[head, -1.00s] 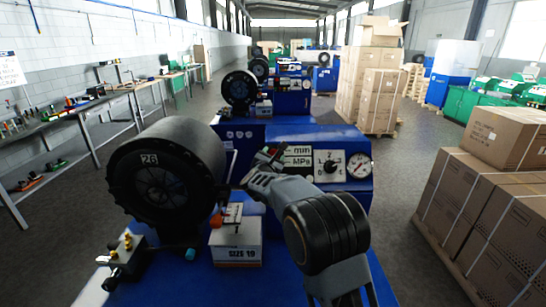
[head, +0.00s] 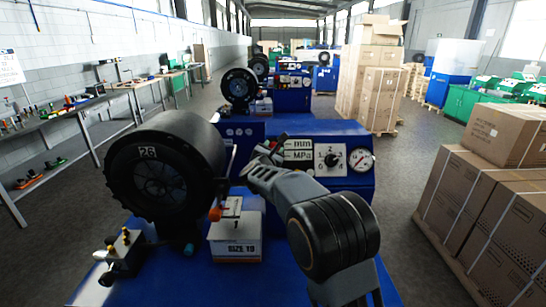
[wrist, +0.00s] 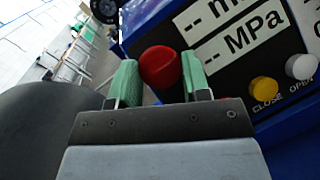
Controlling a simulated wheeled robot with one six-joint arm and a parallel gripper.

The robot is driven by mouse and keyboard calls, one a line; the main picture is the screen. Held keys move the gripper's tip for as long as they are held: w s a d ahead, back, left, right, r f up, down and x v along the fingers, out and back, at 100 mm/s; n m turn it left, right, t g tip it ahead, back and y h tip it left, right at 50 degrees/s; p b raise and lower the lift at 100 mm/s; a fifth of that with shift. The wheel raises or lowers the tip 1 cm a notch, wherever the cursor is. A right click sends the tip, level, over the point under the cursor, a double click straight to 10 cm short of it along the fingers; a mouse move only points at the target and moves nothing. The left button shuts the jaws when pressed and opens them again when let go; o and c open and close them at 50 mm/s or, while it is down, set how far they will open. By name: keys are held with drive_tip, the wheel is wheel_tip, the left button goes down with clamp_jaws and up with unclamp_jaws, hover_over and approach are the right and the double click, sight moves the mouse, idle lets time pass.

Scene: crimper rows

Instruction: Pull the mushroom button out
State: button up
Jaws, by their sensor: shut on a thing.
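The red mushroom button (wrist: 160,67) sits between the two green fingertips of my gripper (wrist: 160,84) in the wrist view. The fingers are shut on its sides. Its round front faces the camera, and its stem is hidden. In the head view my gripper (head: 262,165) is at the left end of the blue control panel (head: 345,182), beside the white display labels.
Yellow CLOSE (wrist: 264,89) and white OPEN (wrist: 301,66) buttons lie right of the gripper. The black crimper head (head: 165,172) stands close on the left. A SIZE 19 box (head: 236,248) stands below the arm. Stacked cartons (head: 480,215) are on the right.

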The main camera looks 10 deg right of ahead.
drive_tip(key=shift+r, duration=0.1)
drive_tip(key=o, duration=0.8)
drive_tip(key=shift+o, duration=1.1)
drive_tip(key=shift+s+a+r, duration=0.1)
drive_tip(key=shift+s, duration=0.15)
drive_tip(key=shift+s, duration=0.1)
drive_tip(key=b+v, duration=0.5)
drive_tip(key=v, duration=0.8)
drive_tip(key=shift+s, duration=0.2)
drive_tip(key=shift+a, duration=0.15)
